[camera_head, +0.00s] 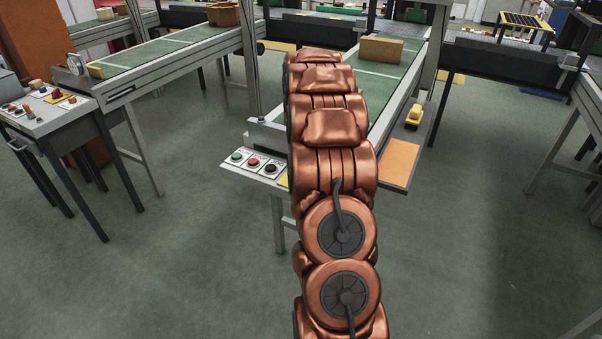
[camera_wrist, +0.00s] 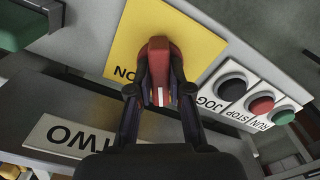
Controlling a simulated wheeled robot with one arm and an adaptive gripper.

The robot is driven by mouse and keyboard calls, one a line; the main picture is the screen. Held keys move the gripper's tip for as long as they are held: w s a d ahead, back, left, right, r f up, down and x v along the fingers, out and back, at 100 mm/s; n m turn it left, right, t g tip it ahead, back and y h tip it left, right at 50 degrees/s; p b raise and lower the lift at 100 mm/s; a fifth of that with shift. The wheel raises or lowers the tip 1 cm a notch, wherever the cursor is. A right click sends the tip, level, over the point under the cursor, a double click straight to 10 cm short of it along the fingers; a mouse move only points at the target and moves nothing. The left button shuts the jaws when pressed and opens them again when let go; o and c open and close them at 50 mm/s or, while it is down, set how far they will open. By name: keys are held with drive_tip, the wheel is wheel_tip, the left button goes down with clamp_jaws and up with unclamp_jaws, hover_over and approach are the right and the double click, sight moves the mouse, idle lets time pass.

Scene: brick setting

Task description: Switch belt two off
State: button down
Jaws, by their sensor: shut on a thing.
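In the wrist view a red switch handle (camera_wrist: 158,68) stands on a yellow plate (camera_wrist: 118,38). The word ON shows upside down on the plate, left of the handle. My gripper (camera_wrist: 159,82) is shut on the red handle, one finger on each side. A sign reading TWO (camera_wrist: 75,138) lies below and to the left, also upside down. In the head view my copper arm hides the gripper and the switch; a small strip of the yellow plate (camera_head: 283,181) shows beside the arm.
Right of the yellow plate is a panel with black JOG (camera_wrist: 231,87), red STOP (camera_wrist: 262,106) and green RUN (camera_wrist: 283,117) buttons. In the head view a cardboard box (camera_head: 381,50) sits on the green belt behind my arm. A control desk (camera_head: 52,118) stands at left.

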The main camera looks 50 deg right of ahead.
drive_tip(key=shift+n+b, duration=0.5)
drive_tip(key=shift+n, duration=1.1)
drive_tip(key=c, duration=1.1)
unclamp_jaws()
wheel_tip(320, 180, up, 12)
drive_tip(key=shift+r, duration=0.1)
